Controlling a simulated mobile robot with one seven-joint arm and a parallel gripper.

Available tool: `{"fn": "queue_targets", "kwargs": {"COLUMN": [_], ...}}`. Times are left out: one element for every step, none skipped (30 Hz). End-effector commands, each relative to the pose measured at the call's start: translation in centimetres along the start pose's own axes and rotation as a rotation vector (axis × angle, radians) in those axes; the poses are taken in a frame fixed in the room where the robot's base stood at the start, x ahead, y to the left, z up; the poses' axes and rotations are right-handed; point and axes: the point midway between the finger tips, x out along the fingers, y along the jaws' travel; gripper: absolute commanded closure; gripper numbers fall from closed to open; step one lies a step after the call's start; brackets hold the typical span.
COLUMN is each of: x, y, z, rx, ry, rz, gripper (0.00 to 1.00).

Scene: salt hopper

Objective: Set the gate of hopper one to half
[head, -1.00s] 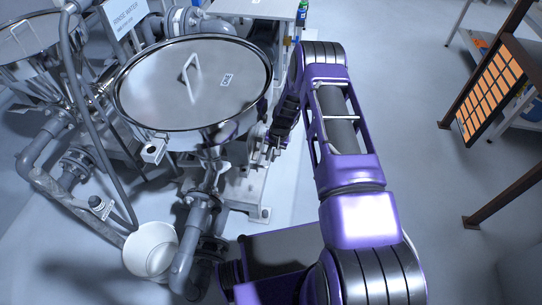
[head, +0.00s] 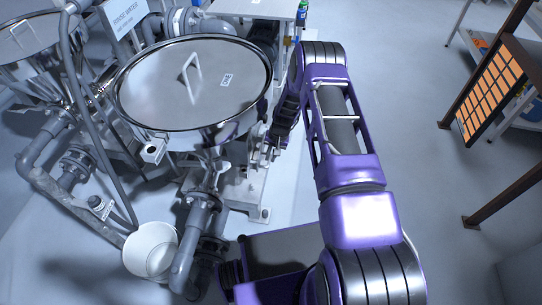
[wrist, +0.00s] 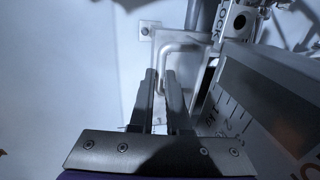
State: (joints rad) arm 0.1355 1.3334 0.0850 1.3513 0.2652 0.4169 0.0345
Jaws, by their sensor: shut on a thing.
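In the wrist view, a bent metal bar handle (wrist: 178,47) rises in front of my gripper (wrist: 161,76). My two dark fingers are shut on the handle's near leg, which runs down between them. A grey plate with scale marks (wrist: 228,112) lies to the right of the fingers; its markings are only partly readable. In the head view my gripper (head: 262,142) is beside the hopper's underside, and its hold is hard to see there.
A white bucket (head: 151,250) stands below on the left among grey pipes (head: 200,213). Another hopper (head: 38,38) is at upper left. The floor on the right is open, with a brown frame (head: 490,90) beyond.

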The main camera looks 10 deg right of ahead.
Motion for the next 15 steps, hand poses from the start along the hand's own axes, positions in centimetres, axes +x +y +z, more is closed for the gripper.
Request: {"fn": "queue_targets", "kwargs": {"x": [0.0, 0.0, 0.0, 0.0, -0.1, -0.1, -0.2, -0.2, -0.4, -0.5, -0.6, -0.7, -0.8, -0.8, -0.8], "y": [0.0, 0.0, 0.1, 0.3, 0.6, 1.1, 1.6, 2.1, 2.8, 3.3, 3.6, 4.0, 4.1, 4.1, 4.0], "z": [0.0, 0.0, 0.0, 0.0, 0.0, -0.1, -0.1, -0.1, -0.1, -0.1, -0.1, -0.1, -0.1, -0.1, 0.0], "rx": [0.000, 0.000, 0.001, 0.001, 0.001, 0.002, 0.003, 0.004, 0.004, 0.004, 0.003, 0.003, 0.002, 0.002, 0.001], "ry": [-0.001, -0.001, -0.001, 0.000, 0.000, 0.000, -0.001, -0.001, 0.000, 0.000, 0.000, 0.001, 0.001, 0.001, 0.001], "rz": [0.000, 0.000, 0.000, 0.000, 0.000, 0.001, 0.001, 0.001, 0.001, 0.001, 0.001, 0.001, 0.001, 0.001, 0.001], "gripper": [1.00, 1.00, 1.00, 1.00, 1.00, 1.00, 1.00, 1.00, 1.00, 1.00, 1.00, 1.00, 1.00, 1.00, 1.00]}}
